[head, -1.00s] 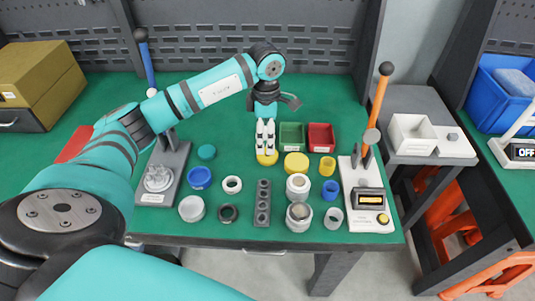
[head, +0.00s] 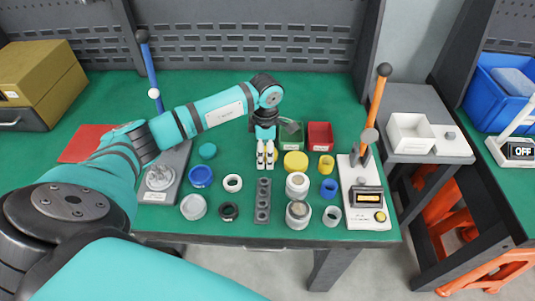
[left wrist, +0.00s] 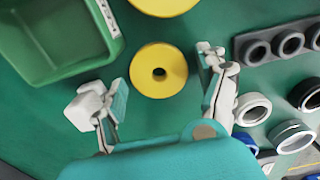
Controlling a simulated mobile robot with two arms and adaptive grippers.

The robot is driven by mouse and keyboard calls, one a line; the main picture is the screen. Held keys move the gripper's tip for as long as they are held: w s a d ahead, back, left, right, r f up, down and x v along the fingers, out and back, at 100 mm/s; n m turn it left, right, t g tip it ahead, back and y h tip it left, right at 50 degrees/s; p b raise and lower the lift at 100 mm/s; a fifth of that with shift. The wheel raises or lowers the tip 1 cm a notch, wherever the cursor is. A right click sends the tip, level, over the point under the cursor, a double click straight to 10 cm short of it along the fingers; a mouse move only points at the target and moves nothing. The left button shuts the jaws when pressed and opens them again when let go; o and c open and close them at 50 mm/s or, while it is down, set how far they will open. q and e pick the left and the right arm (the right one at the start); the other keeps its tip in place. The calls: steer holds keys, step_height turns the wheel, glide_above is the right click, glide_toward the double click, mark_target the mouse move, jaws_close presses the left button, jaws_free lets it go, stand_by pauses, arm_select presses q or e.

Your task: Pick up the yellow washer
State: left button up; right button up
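The yellow washer (left wrist: 158,70) is a thick round disc with a small centre hole, lying flat on the green table top. In the left wrist view it sits between the two spread fingers of my left gripper (left wrist: 162,76), with a gap on each side. In the head view my left gripper (head: 265,164) points down over the washer and hides most of it; only a yellow edge (head: 276,155) shows beside the fingers. The left gripper is open and empty. My right gripper is in neither view.
A second yellow disc (head: 295,162) lies close on the right. A green bin (head: 291,136) and a red bin (head: 320,135) stand behind. A grey holed block (head: 263,200) and several rings lie in front. An orange-handled press (head: 376,110) stands on the right.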

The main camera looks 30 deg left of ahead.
arm_select(q)
steer(key=c, duration=0.6)
steer(key=shift+c, duration=0.2)
steer(key=shift+r, duration=0.1)
